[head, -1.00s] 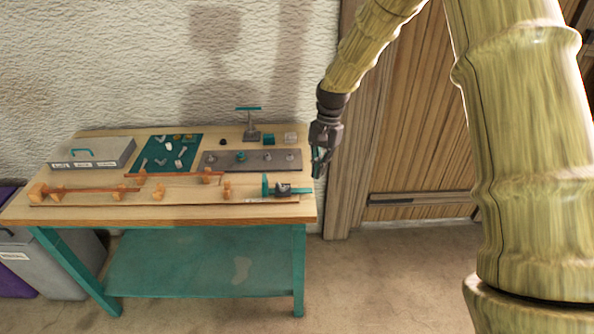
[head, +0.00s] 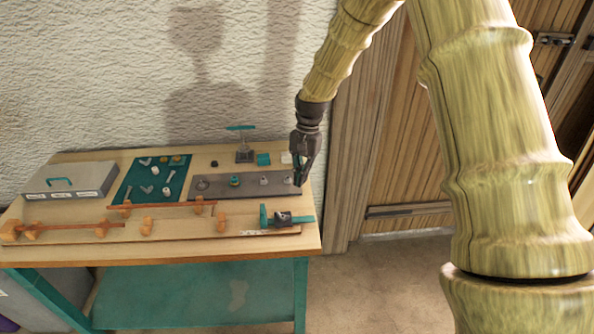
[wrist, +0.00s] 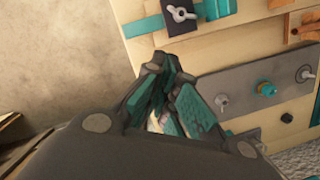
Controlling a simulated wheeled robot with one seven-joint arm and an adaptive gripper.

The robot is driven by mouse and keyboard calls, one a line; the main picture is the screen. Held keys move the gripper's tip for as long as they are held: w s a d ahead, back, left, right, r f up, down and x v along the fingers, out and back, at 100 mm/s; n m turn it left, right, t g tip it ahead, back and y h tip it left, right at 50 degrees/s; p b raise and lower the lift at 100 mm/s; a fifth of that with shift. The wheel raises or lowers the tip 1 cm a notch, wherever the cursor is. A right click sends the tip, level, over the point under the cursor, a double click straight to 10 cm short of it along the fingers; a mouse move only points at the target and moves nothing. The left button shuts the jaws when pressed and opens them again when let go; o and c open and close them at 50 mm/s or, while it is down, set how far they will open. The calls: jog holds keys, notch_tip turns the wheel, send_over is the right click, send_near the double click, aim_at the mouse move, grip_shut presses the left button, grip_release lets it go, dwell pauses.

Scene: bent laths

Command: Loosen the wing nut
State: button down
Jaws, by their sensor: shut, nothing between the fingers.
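A silver wing nut (wrist: 180,13) sits on a dark block at the top of the wrist view. In the head view this dark block (head: 283,217) is on the teal clamp at the table's front right, and the wing nut is too small to make out. My gripper (head: 299,183) is shut and empty. It hangs near the table's right edge, behind the clamp in the picture, and overlaps the right end of the grey plate. In the wrist view my gripper (wrist: 168,68) points past the table's edge, apart from the wing nut.
The grey plate (head: 219,187) carries several small fittings, one a teal knob (wrist: 266,88). A long board with orange blocks (head: 147,227) runs along the front. A green mat (head: 140,192) with small parts and a grey case (head: 70,180) lie left. A teal-topped stand (head: 243,152) rises at the back.

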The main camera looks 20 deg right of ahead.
aim_at(283, 216)
jog(key=p+x, duration=0.2)
jog(key=x, duration=0.4)
jog(key=shift+d, duration=0.15)
jog(key=s+a+p, duration=0.1)
jog(key=s+a+f+p, duration=0.1)
jog(key=shift+a, duration=0.3)
jog(key=shift+s+a, duration=0.3)
jog(key=shift+f, duration=0.1)
jog(key=shift+a, duration=0.15)
